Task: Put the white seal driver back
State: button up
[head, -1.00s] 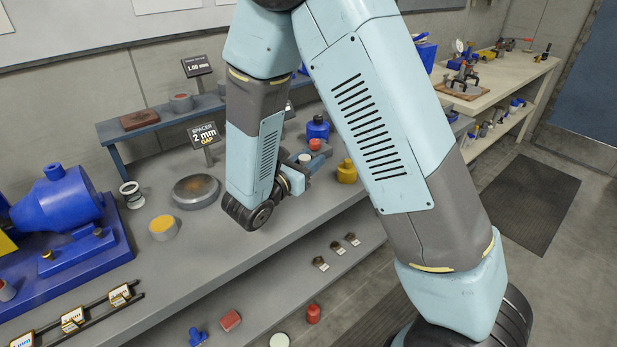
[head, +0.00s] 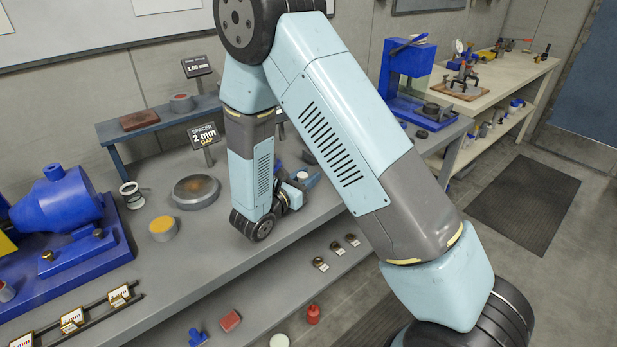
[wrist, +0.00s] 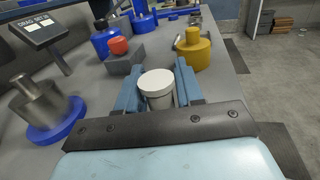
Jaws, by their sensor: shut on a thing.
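The white seal driver (wrist: 157,88) is a short white cylinder with a wider cap, upright between the two blue fingers of my gripper (wrist: 158,90) in the wrist view. The fingers are shut on its sides. In the head view my gripper (head: 295,188) is low over the grey bench, partly hidden by my own arm, and a small white top (head: 302,176) shows at it. I cannot tell whether the driver's base touches the bench.
A yellow weight (wrist: 192,50) stands just ahead right of the fingers. A grey block (wrist: 124,62) with a red knob (wrist: 118,45) is ahead left. A metal cylinder on a blue base (wrist: 58,128) is at left. A round grey disc (head: 196,194) lies left of my arm.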

jog(key=shift+f, duration=0.55)
jog(key=o, duration=1.1)
jog(key=shift+s+f, duration=0.15)
jog(key=shift+r, duration=0.55)
jog(key=v, duration=1.1)
jog(key=shift+s+a+r, duration=0.15)
jog(key=shift+s+a, duration=0.05)
jog(key=shift+a, duration=0.15)
